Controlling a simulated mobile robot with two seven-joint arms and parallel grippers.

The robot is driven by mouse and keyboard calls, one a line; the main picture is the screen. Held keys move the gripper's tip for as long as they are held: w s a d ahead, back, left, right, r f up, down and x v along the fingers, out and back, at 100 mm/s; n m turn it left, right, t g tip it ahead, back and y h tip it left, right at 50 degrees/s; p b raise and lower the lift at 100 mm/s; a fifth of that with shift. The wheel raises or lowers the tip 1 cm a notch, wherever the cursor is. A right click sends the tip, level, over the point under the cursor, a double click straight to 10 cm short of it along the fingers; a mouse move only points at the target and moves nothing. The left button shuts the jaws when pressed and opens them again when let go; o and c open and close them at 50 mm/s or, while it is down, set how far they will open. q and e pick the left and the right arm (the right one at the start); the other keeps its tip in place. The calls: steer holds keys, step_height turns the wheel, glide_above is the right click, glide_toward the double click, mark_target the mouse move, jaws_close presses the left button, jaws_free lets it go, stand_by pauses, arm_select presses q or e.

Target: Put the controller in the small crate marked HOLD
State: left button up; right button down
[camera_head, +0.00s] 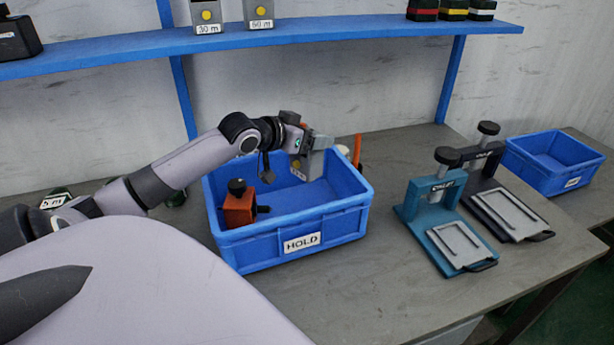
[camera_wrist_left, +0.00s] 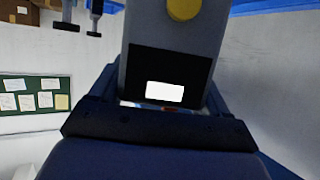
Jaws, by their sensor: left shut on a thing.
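The HOLD crate (camera_head: 262,248) is a blue open box with a white HOLD label on its front wall. My left gripper (camera_head: 306,143) is shut on a grey box with a yellow button, which I take for the controller (camera_head: 314,165). It is held over the right half of the crate, around rim height; whether it touches the crate floor I cannot tell. In the left wrist view the controller (camera_wrist_left: 165,55) shows its yellow button, a black panel and a blank white label, close between the fingers. My right gripper is not in view.
An orange device with a black knob (camera_head: 238,208) sits in the crate's left part. Teal (camera_head: 432,205) and dark (camera_head: 495,195) press-like fixtures stand right of it. A smaller blue crate (camera_head: 540,172) is at far right. A blue shelf (camera_head: 330,36) with similar grey boxes runs above.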

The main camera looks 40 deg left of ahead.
mark_target(310, 180)
arm_select(q)
step_height(310, 180, down, 13)
steer(key=shift+r+b, duration=0.1)
steer(key=shift+b, duration=0.2)
steer(key=o, duration=1.2)
steer(key=shift+p+v, duration=0.5)
steer(key=shift+v, duration=3.25)
steer(key=shift+w, duration=0.1)
